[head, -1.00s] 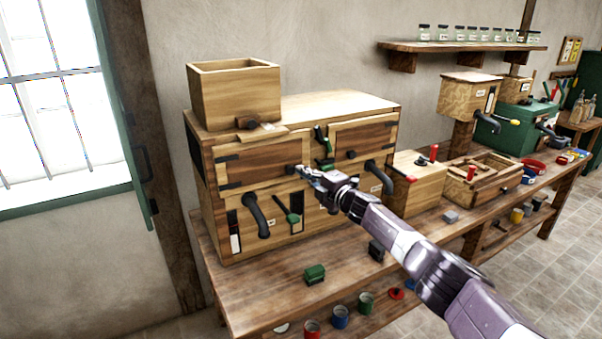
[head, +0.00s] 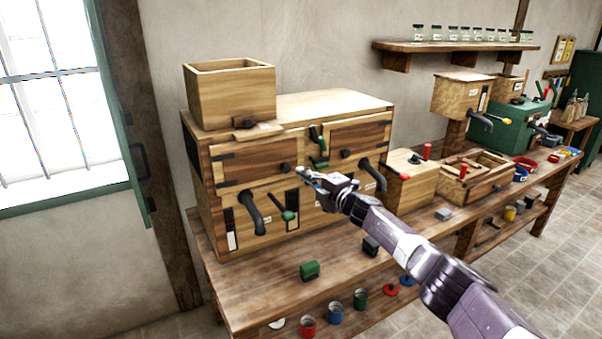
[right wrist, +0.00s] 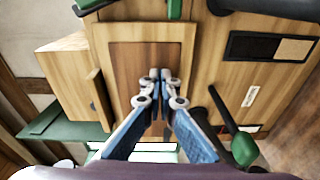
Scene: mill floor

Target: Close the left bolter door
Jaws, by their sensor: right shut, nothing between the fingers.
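The bolter is a wooden cabinet (head: 345,105) on the workbench. Its left door (head: 250,160) has dark hinges on the left edge and a black knob (head: 285,168) near the right edge. The door appears to lie flush with the cabinet front. My right gripper (head: 303,174) is shut and empty, just right of the knob and in front of the cabinet. In the right wrist view my shut fingertips (right wrist: 160,75) overlap a framed wooden door panel (right wrist: 128,65); any contact cannot be told. My left gripper is not in view.
A green latch (head: 318,142) sits between the left door and the right door (head: 358,138). A black chute (head: 252,212) and a green lever (head: 288,214) stick out below. A green block (head: 310,270) lies on the bench (head: 260,285). An open box (head: 230,95) stands on top.

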